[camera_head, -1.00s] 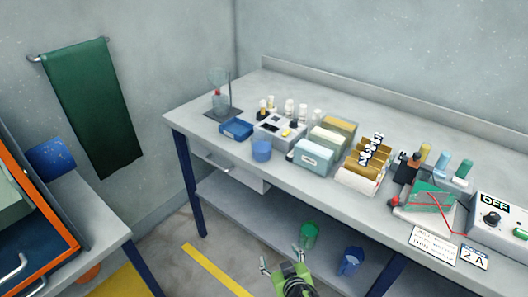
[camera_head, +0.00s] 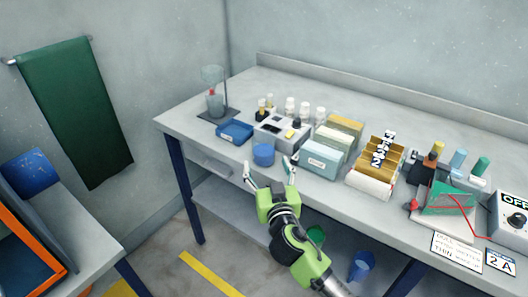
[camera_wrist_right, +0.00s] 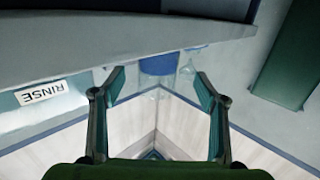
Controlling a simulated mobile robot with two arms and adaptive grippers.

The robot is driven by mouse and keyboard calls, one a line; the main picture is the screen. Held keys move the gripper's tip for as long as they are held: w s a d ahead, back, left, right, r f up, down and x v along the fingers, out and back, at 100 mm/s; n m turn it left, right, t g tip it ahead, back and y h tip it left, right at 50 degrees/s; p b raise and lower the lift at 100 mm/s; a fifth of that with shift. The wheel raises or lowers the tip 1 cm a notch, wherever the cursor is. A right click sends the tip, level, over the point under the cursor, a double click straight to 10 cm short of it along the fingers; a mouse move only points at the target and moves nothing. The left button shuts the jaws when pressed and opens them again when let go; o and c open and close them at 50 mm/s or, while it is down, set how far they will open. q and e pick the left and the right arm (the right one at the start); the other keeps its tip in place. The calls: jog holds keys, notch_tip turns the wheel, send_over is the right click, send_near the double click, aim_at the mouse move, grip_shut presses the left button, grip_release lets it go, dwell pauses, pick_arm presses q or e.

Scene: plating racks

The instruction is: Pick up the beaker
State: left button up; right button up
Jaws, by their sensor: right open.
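A blue cup-shaped beaker (camera_head: 263,154) stands upright near the front edge of the bench, just right of a blue tray. My right gripper (camera_head: 269,168) is open and empty in front of this beaker, its fingers spread toward it. In the right wrist view a blue object (camera_wrist_right: 158,65), which looks like the same beaker, shows beyond the gap between the open fingers (camera_wrist_right: 160,85). They look apart from it. A clear glass vessel (camera_head: 215,103) stands on a stand at the bench's left end. My left gripper is not in view.
The blue tray (camera_head: 235,132) lies left of the beaker. A box with bottles (camera_head: 282,130) is behind it, and a pale labelled box (camera_head: 320,162) is close on the right. The bench (camera_head: 190,128) has a front edge below the beaker. Cups stand on the shelf beneath.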

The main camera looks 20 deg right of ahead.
aim_at(264, 152)
jog(key=shift+w+d+f, duration=0.1)
jog(key=shift+w+f, duration=0.1)
jog(key=shift+w, duration=0.7)
jog(key=shift+w+d+r, duration=0.15)
jog(key=shift+w+r, duration=0.05)
jog(key=shift+w, duration=0.35)
jog(key=w, duration=0.4)
jog(key=shift+d+f, duration=0.2)
jog(key=shift+d, duration=0.1)
jog(key=c, duration=1.3)
